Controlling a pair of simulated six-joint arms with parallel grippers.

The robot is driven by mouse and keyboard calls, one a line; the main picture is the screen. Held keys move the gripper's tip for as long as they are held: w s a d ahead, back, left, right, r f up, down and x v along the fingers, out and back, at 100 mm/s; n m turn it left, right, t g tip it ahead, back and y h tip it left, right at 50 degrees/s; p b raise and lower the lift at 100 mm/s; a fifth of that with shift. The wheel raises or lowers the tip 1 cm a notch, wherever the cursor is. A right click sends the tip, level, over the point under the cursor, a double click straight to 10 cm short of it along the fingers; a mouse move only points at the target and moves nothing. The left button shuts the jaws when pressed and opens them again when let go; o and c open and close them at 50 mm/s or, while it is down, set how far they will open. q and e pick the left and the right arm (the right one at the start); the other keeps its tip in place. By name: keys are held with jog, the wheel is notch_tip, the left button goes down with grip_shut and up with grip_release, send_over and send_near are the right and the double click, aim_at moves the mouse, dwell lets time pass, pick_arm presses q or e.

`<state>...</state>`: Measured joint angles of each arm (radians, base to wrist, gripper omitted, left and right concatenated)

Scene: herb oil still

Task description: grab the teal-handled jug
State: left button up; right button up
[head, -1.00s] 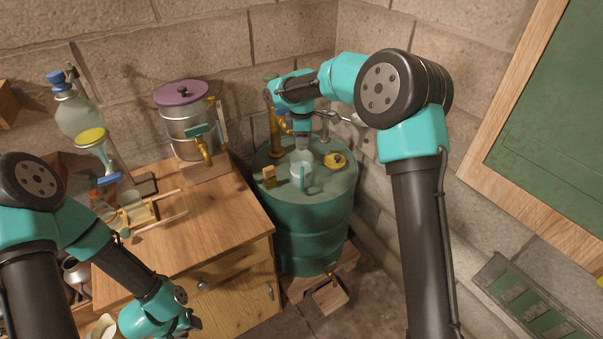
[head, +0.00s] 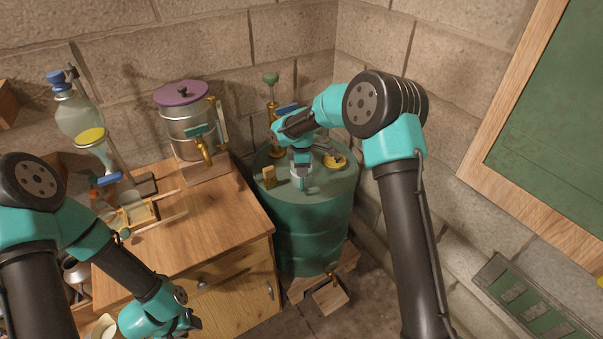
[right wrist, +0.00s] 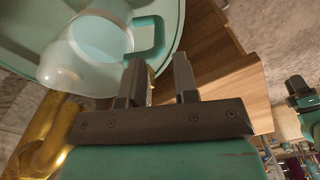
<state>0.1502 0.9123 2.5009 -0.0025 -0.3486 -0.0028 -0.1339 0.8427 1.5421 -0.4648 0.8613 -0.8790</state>
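The jug, a pale translucent cup with a teal handle, stands on top of the green drum (head: 308,235). In the head view my right gripper (head: 301,168) is directly above it and hides most of it. In the right wrist view the jug (right wrist: 85,50) is at the upper left, with its teal handle (right wrist: 149,38) just beyond the fingertips. My right gripper (right wrist: 158,72) is open, its two fingers apart with nothing visibly held. My left gripper (head: 190,322) is low at the left, away from the jug; its fingers are too small to read.
A brass fitting (head: 335,160) and a small wooden block (head: 269,176) sit on the drum near the jug. A brass pipe (right wrist: 45,140) is close beside my right gripper. The wooden cabinet (head: 215,215) left of the drum carries a metal pot (head: 187,125) with a purple lid.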

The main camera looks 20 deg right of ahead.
aim_at(302, 179)
jog(key=shift+f, duration=2.6)
jog(key=shift+c, duration=0.2)
grip_shut()
